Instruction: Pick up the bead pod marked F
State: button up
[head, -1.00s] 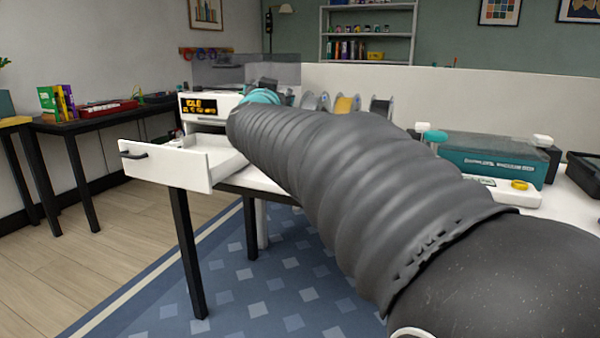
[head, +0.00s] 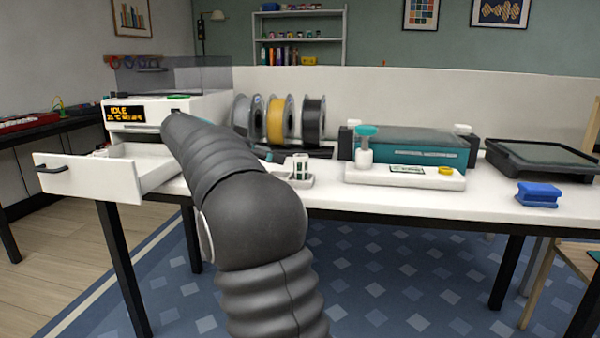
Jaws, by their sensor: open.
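A small white cylinder with dark green markings (head: 301,167) stands upright in a small pale tray (head: 300,183) near the table's front edge. It may be a bead pod, but its letter is too small to read. A small white round thing (head: 101,153) shows just above the front of the open drawer, mostly hidden. No letter F can be read anywhere. My arm reaches up and left toward the drawer and the machine. My gripper is hidden behind the arm, so its fingers cannot be made out.
The white drawer (head: 88,178) stands open under a machine with an IDLE display (head: 128,112). Several filament spools (head: 275,118) stand behind. A white scale-like device (head: 405,177), a teal machine (head: 415,151), a blue block (head: 538,194) and a black tray (head: 545,160) are right.

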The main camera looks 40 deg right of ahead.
aim_at(295, 160)
jog(key=x, duration=0.4)
jog(key=shift+d+f+b, duration=0.15)
jog(key=shift+d+b, duration=0.15)
jog(key=shift+b, duration=0.05)
jog(key=x, duration=0.1)
jog(key=b+x, duration=0.1)
jog(key=x, duration=0.3)
jog(key=shift+s+d+b, duration=0.1)
jog(key=shift+s+b, duration=0.2)
jog(key=c, duration=1.3)
